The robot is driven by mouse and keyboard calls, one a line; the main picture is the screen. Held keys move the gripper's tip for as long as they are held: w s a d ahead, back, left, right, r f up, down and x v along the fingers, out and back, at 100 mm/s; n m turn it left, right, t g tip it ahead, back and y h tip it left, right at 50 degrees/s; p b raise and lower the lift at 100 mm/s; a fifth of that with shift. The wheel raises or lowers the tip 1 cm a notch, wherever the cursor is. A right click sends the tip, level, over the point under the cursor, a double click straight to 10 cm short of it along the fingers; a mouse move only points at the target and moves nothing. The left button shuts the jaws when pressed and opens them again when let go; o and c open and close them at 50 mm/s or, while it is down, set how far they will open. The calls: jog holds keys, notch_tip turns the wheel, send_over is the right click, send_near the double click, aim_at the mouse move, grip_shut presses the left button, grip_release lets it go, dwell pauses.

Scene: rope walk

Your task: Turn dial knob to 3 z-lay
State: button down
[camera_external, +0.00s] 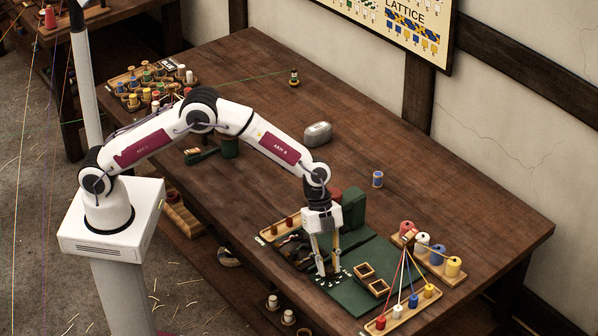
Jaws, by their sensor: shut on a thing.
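My gripper (328,272) points straight down at the front edge of the table, near the green board. Its fingers are closed on the dial knob, which is too small and too covered by the fingers to make out. A dark dial plate (338,282) with small white marks shows around the fingertips. The marks are too small to read, so I cannot tell which setting the knob points to.
A dark green block (353,208) stands just behind my gripper. A wooden tray (274,232) lies to the left. Small wooden frames (364,270) lie on the green board (350,299). A spool rack (437,267) and a stand with colored strands (404,310) are to the right.

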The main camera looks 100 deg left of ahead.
dwell(0.3)
jog(key=c, duration=1.8)
grip_release()
jog(key=shift+a+r, duration=0.1)
jog(key=shift+v, duration=3.65)
